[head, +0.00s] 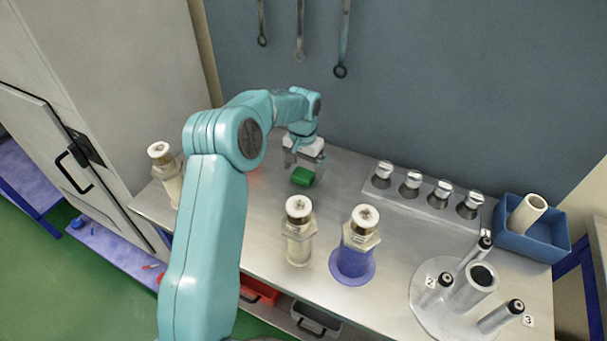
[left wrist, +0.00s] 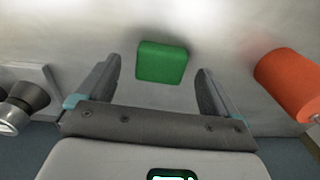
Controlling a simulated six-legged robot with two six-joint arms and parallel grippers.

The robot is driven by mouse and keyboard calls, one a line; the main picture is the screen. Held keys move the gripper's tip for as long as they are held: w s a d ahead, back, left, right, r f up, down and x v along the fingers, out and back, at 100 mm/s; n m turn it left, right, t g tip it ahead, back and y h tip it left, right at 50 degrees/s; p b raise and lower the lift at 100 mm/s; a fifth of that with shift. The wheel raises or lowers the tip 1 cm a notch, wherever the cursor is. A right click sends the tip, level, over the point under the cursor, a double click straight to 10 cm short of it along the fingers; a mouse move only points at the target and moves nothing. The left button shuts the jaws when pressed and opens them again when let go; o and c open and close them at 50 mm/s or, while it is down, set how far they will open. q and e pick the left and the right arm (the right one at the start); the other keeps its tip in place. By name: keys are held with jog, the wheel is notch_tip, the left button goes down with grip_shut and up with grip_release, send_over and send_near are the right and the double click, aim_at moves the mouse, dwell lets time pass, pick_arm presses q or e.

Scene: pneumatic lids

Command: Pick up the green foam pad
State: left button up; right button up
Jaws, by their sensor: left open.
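The green foam pad (head: 303,177) is a small block lying on the metal bench in the head view. In the left wrist view the green foam pad (left wrist: 162,63) shows between and a little beyond the two fingers. My left gripper (head: 304,165) points down just above the pad, its fingers apart and empty. In the left wrist view my left gripper (left wrist: 158,80) is open, with clear space between each finger and the pad. Whether the fingertips reach down beside the pad is hard to tell. My right gripper is not in view.
An orange cylinder (left wrist: 290,84) lies beside the pad. Pale fittings stand on the bench (head: 240,225), one (head: 361,226) on a purple base. A rack of metal knobs (head: 410,184), a blue bin (head: 552,238) and a round numbered stand (head: 430,315) are to the right.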

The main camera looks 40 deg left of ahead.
aim_at(303, 173)
pick_arm(q)
notch_tip(303, 173, down, 2)
jog(key=shift+w+a+f, duration=0.1)
jog(key=shift+a+f, duration=0.05)
jog(key=shift+f, duration=0.1)
jog(key=c, duration=1.1)
notch_tip(303, 173, up, 20)
jog(key=shift+r, duration=0.1)
jog(key=shift+o, duration=0.3)
